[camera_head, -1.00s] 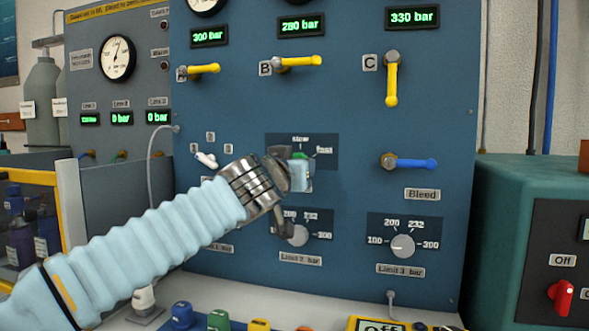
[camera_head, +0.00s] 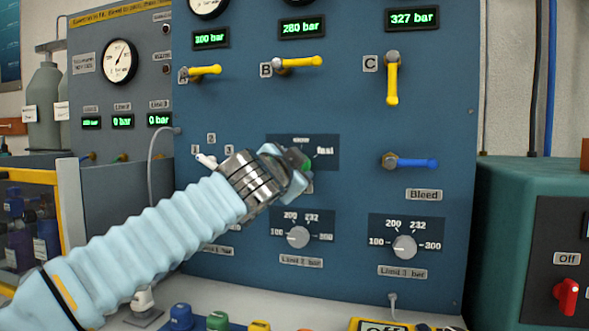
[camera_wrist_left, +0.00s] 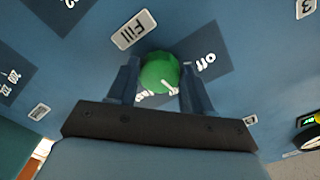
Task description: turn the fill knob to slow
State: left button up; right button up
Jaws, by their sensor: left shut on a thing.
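The green fill knob (camera_wrist_left: 160,72) sits between the two fingers of my left gripper (camera_wrist_left: 157,86) in the left wrist view. The gripper is shut on it. A white pointer line on the knob slants to the lower right in that view, between the "off" label and a partly hidden label at the bottom. The "Fill" label (camera_wrist_left: 134,29) lies above the knob there. In the head view only a bit of green knob (camera_head: 304,161) shows past my left gripper (camera_head: 297,175); "fast" reads to its right, and the label above is blurred. My right gripper is out of view.
Below are the Limit 2 knob (camera_head: 298,237) and Limit 3 knob (camera_head: 405,247). The blue bleed lever (camera_head: 415,163) is to the right. Yellow valve levers A (camera_head: 205,71), B (camera_head: 300,62) and C (camera_head: 392,83) are above.

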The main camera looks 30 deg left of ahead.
pick_arm(q)
jog(key=shift+m, duration=1)
jog(key=o, duration=1)
jog(key=shift+o, duration=0.2)
jog(key=shift+s, duration=0.1)
jog(key=b+v, duration=0.2)
jog(key=v, duration=1.1)
jog(key=shift+s, duration=0.35)
jog(key=shift+f, duration=0.1)
